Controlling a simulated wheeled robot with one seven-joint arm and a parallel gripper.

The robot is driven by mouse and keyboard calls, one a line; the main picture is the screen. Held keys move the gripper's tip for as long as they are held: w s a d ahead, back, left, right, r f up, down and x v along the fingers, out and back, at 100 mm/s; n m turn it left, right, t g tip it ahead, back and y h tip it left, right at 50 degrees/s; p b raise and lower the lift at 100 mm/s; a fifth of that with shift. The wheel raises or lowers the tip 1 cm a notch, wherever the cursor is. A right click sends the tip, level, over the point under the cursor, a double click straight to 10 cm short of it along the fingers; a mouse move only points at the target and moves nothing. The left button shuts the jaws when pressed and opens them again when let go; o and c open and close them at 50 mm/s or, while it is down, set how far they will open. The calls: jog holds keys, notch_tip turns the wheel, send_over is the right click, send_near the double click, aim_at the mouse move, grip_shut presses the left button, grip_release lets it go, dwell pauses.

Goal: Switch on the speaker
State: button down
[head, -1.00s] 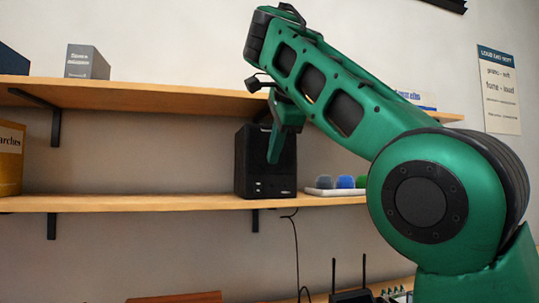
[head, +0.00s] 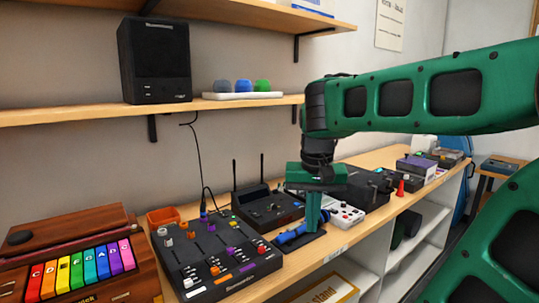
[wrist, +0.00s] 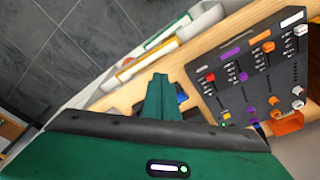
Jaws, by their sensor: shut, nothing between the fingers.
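The speaker (head: 155,60) is a black box standing upright on the lower wall shelf, at upper left in the head view. Small pale marks show low on its front; I cannot tell a switch among them or whether it is on. My gripper (head: 313,220) is shut and empty, pointing down over the counter, below and right of the speaker and well apart from it. In the wrist view my gripper's fingers (wrist: 160,92) are together, and the speaker does not show there. A blue and black item (head: 290,236) lies beside the fingertips; I cannot tell whether they touch.
A mixer (head: 215,255) with knobs and faders sits left of my gripper. A black device with two antennas (head: 265,207) stands behind it. A cable hangs from the shelf (head: 60,113) toward the mixer. Coloured domes on a white tray (head: 242,95) sit right of the speaker.

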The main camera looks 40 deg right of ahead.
jog(key=s+a+f+n+g+y, duration=0.1)
jog(key=s+a+f, duration=0.4)
jog(key=s+f, duration=0.6)
jog(key=shift+n, duration=0.7)
jog(key=shift+s, duration=0.15)
